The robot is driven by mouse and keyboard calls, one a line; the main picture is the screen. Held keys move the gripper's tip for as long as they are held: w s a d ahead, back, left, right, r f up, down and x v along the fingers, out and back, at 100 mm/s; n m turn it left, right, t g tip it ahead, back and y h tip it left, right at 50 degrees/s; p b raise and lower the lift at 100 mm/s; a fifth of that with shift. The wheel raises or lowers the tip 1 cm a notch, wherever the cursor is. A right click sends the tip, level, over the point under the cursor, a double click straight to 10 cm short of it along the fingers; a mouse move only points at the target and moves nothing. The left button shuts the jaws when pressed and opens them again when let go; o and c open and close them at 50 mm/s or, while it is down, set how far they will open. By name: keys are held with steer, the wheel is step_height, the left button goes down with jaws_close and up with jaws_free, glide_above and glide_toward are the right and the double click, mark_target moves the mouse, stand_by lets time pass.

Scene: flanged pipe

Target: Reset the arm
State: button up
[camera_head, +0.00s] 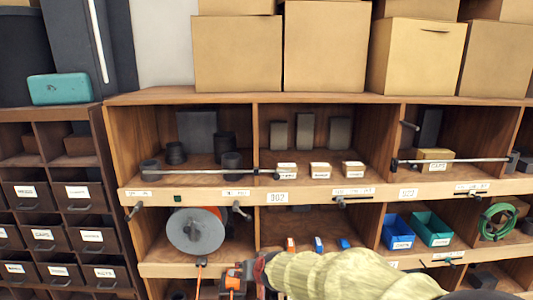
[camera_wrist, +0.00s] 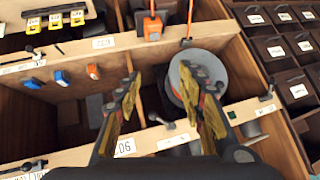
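My gripper (camera_wrist: 158,82) shows in the wrist view with its two dark, yellow-padded fingers spread apart and nothing held between them. In the head view my arm, in a pale yellow cover, reaches in from the bottom, and the gripper end is low and mostly hidden. A grey round flange with an orange part behind it (camera_head: 196,232) sits in the lower left shelf compartment. In the wrist view this grey flange (camera_wrist: 186,72) lies beyond the right finger, which overlaps part of it; I cannot tell the distance.
A wooden shelf (camera_head: 190,194) with labelled edges and projecting clamps and rods fills the view. Dark pipe pieces (camera_head: 232,162) stand in the upper left compartment. Blue (camera_head: 397,231) and teal bins (camera_head: 432,229) are at lower right. Dark drawers (camera_head: 85,193) stand left. Cardboard boxes (camera_head: 325,45) are on top.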

steer(key=s+d+f+g+h+b, duration=0.1)
steer(key=s+d+f+b, duration=0.3)
steer(key=s, duration=0.7)
steer(key=s+d+f+g+h+b, duration=0.1)
steer(key=s+d+f+b, duration=0.3)
steer(key=s+d+b, duration=0.5)
steer(key=s+d+f+h+b, duration=0.1)
steer(key=s+d+f+b, duration=0.3)
steer(key=s+d+b, duration=0.3)
steer(key=s+d, duration=0.4)
steer(key=s, duration=0.3)
steer(key=shift+d+f+m+g+h, duration=0.15)
steer(key=shift+m+g+h, duration=0.25)
steer(key=shift+s, duration=0.1)
steer(key=shift+c, duration=1.1)
